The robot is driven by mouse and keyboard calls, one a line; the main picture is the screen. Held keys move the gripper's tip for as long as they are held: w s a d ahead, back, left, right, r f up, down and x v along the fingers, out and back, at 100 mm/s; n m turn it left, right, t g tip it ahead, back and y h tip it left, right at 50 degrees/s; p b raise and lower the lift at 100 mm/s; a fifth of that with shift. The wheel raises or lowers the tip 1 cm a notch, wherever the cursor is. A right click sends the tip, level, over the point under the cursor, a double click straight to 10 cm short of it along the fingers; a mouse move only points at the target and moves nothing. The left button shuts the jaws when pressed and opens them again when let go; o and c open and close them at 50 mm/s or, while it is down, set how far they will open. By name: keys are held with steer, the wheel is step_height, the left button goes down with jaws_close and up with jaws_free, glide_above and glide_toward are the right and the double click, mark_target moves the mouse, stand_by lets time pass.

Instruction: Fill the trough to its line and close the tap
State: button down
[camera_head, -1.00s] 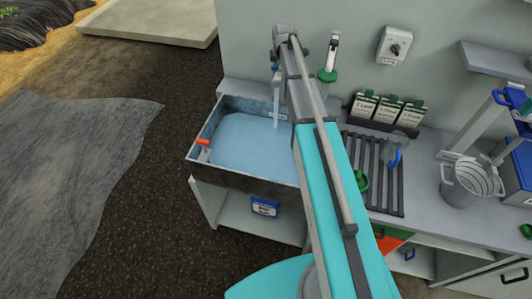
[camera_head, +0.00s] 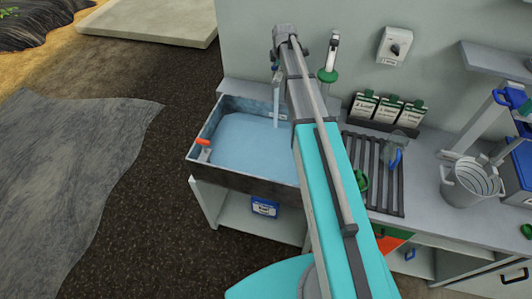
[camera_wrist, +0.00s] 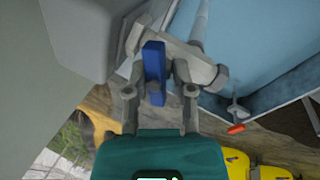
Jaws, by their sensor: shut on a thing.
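The trough (camera_head: 243,183) is a dark-rimmed basin at the left end of the bench, holding a wide sheet of blue water (camera_head: 250,142). A pale stream (camera_head: 276,112) falls into it from the tap side, so water is running. An orange piece (camera_head: 203,142) sits at the trough's left wall and also shows in the wrist view (camera_wrist: 236,129). I cannot make out the fill line.
A slatted rack (camera_head: 386,185) stands right of the trough, with green-topped packets (camera_head: 388,108) behind it. A grey bucket (camera_head: 468,187) is further right. A wall switch box (camera_head: 395,45) hangs above.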

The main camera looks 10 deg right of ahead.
steer(key=shift+w, duration=0.2)
stand_by(0.3)
steer(key=shift+m+h, duration=0.45)
steer(key=shift+m, duration=1.05)
steer(key=shift+m+h, duration=0.45)
steer(key=shift+m, duration=1.05)
steer(key=c, duration=0.7)
jaws_free()
steer(key=shift+o, duration=1.3)
steer(key=shift+w+d+f+g, duration=0.1)
steer(key=shift+w+f+g, duration=0.1)
steer(key=shift+g, duration=0.1)
steer(key=shift+s+r, duration=0.1)
steer(key=shift+s, duration=0.1)
steer(key=shift+r+p, duration=3.5)
steer(key=shift+p, duration=0.05)
